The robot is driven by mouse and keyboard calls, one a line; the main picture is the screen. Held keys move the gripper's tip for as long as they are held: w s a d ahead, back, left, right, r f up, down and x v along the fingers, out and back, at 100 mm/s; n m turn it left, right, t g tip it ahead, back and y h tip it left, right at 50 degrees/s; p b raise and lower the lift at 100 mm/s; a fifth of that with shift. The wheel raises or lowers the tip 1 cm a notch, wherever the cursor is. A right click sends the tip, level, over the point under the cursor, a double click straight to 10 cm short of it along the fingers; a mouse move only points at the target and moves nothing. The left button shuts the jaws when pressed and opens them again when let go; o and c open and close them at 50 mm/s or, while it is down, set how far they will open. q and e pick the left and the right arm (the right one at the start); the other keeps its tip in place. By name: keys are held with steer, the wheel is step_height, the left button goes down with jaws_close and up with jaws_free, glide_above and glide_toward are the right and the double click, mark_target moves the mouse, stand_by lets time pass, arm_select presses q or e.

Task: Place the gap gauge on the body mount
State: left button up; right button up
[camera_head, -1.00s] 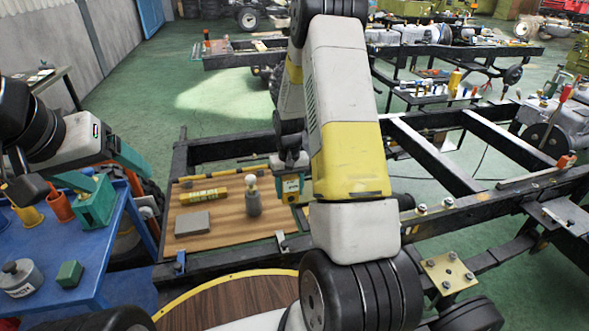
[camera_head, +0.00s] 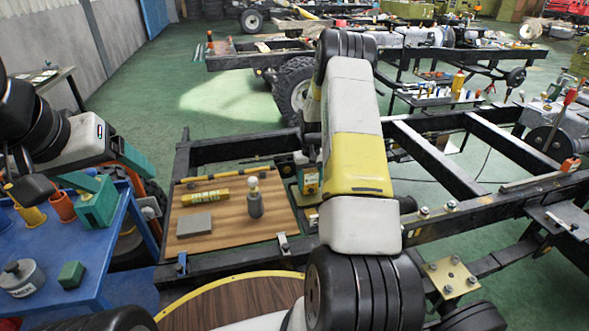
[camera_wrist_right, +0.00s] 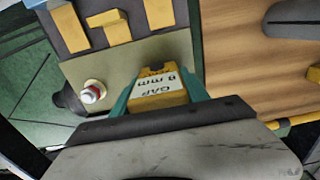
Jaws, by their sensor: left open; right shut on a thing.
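The gap gauge (camera_wrist_right: 160,92) is yellow with a white label reading "GAP 8 mm". My right gripper (camera_wrist_right: 161,82) is shut on it, with teal fingers on both sides. In the head view the right gripper (camera_head: 308,180) is at the right edge of the wooden board, partly hidden by my arm. In the wrist view the gauge appears over a pale metal plate (camera_wrist_right: 125,72) with a bolt, beside a dark block with yellow pieces. I cannot tell whether this plate is the body mount, or whether the gauge touches it. My left gripper (camera_head: 105,172) is open over the blue table.
The wooden board (camera_head: 235,228) holds a yellow bar (camera_head: 205,198), a grey block (camera_head: 194,225) and a dark bottle-like tool (camera_head: 255,200). Black chassis rails surround it. A brass bolted plate (camera_head: 450,278) sits at right. The blue table (camera_head: 95,260) holds cups and a green block (camera_head: 71,274).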

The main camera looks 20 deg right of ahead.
steer(key=o, duration=1.5)
steer(key=shift+f, duration=0.1)
step_height(320, 180, up, 12)
steer(key=shift+r, duration=0.1)
steer(key=s+a+r+t, duration=0.2)
steer(key=s+a+r, duration=0.35)
steer(key=r, duration=0.45)
steer(key=s+a+r+t, duration=0.1)
steer(key=s+a+r, duration=0.4)
steer(key=r, duration=0.5)
steer(key=s+a+r+t+y, duration=0.1)
steer(key=s+a+r, duration=0.1)
steer(key=s, duration=0.8)
steer(key=s+a+r+n+t+y, duration=0.1)
steer(key=s+a+r+t, duration=0.1)
steer(key=s, duration=0.9)
steer(key=a+r, duration=0.1)
steer(key=a, duration=0.1)
steer(key=shift+s+a+r, duration=0.2)
steer(key=shift+s+a, duration=0.05)
steer(key=shift+a, duration=0.1)
